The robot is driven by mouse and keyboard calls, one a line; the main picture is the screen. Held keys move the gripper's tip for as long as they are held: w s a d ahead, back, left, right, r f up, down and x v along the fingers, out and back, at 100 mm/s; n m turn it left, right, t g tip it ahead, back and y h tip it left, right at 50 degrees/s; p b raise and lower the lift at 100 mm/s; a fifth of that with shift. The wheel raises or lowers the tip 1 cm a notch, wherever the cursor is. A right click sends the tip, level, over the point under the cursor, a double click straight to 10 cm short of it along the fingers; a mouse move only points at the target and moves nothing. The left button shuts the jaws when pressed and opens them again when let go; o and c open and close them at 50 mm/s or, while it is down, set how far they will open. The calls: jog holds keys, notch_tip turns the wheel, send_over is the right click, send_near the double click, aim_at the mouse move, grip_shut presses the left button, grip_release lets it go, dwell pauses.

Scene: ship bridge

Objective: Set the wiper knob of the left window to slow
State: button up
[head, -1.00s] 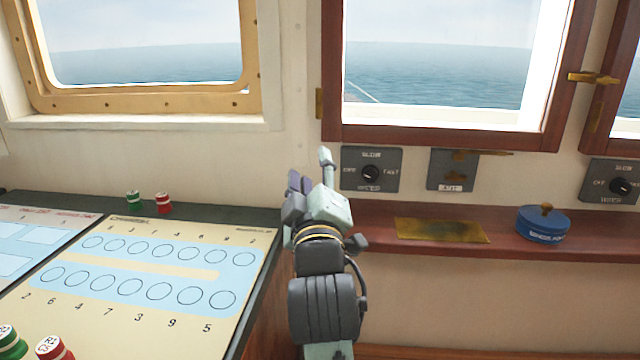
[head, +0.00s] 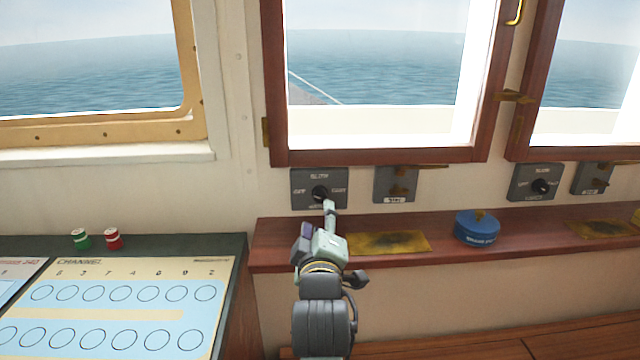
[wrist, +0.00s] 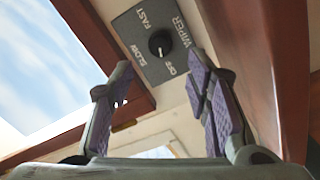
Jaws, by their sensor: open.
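The left window's wiper panel (head: 303,190) is a grey plate on the wall below the red-brown window frame. Its round black knob (head: 320,194) also shows in the wrist view (wrist: 159,41), amid the labels SLOW, FAST, WIPER and OFF. The knob's white mark seems to point roughly toward OFF. My gripper (head: 315,226) is just below the knob in the head view and covers part of the panel's lower edge. In the wrist view my gripper (wrist: 160,78) is open and empty, its purple-padded fingers apart, with the knob beyond the gap. I see no contact.
A red-brown ledge (head: 375,219) runs under the panel, with a brass plate (head: 390,242) and a blue round tin (head: 477,229). Another wiper panel (head: 521,182) is at right. A channel board (head: 135,285) and small green and red pieces lie at left.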

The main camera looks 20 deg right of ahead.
aim_at(320, 198)
jog(key=p+x, duration=0.1)
jog(key=x, duration=0.7)
jog(key=shift+w, duration=0.1)
jog(key=shift+c, duration=0.5)
grip_shut()
